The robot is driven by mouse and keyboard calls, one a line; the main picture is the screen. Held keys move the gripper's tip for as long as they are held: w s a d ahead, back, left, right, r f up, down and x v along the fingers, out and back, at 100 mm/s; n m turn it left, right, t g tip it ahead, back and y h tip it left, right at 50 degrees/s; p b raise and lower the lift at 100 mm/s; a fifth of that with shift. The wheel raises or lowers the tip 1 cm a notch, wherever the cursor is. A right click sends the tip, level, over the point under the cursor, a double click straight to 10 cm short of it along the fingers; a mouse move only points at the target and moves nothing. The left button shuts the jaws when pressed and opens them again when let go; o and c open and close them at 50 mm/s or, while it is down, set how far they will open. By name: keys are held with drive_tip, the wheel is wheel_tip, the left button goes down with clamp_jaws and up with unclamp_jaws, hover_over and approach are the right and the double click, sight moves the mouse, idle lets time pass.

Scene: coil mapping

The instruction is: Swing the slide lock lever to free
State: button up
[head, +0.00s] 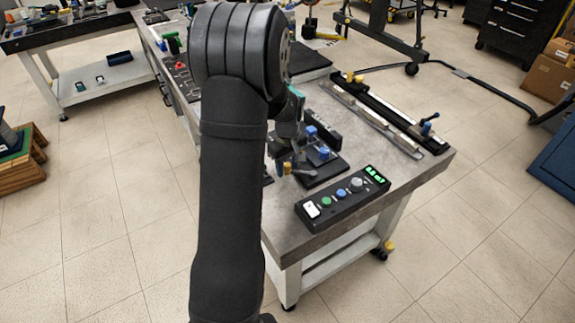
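I cannot single out the slide lock lever with certainty. A small yellow-tipped part (287,168) shows low beside my gripper, next to a black base with a blue-topped block (320,153). A long black slide rail (385,111) lies toward the right of the bench, with a blue-handled part (429,122) at its near end and small yellow knobs (354,77) at its far end. My gripper (284,160) is just right of my arm, low over the bench by the blue-topped block. My arm hides part of it, and its fingers are too small to read.
A black control box (342,199) with coloured buttons and a lit green display lies near the bench's front edge. A pale bar (375,118) runs along the rail. The grey bench top (410,172) is clear right of the box. My arm covers the bench's left part.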

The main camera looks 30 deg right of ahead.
clamp_jaws()
drive_tip(key=shift+s+a, duration=0.1)
drive_tip(key=shift+s, duration=0.05)
drive_tip(key=n, duration=0.1)
drive_tip(key=s+a+n, duration=0.1)
drive_tip(key=shift+s+n, duration=0.25)
drive_tip(key=shift+n, duration=0.15)
drive_tip(key=s+n, duration=0.1)
drive_tip(key=n, duration=0.1)
drive_tip(key=shift+s+a+n, duration=0.3)
drive_tip(key=shift+s, duration=0.1)
drive_tip(key=s+n, duration=0.2)
drive_tip(key=n, duration=0.1)
drive_tip(key=shift+s, duration=0.15)
drive_tip(key=shift+s+d+n, duration=0.1)
drive_tip(key=shift+s+n, duration=0.65)
drive_tip(key=shift+n, duration=0.55)
drive_tip(key=shift+s, duration=0.1)
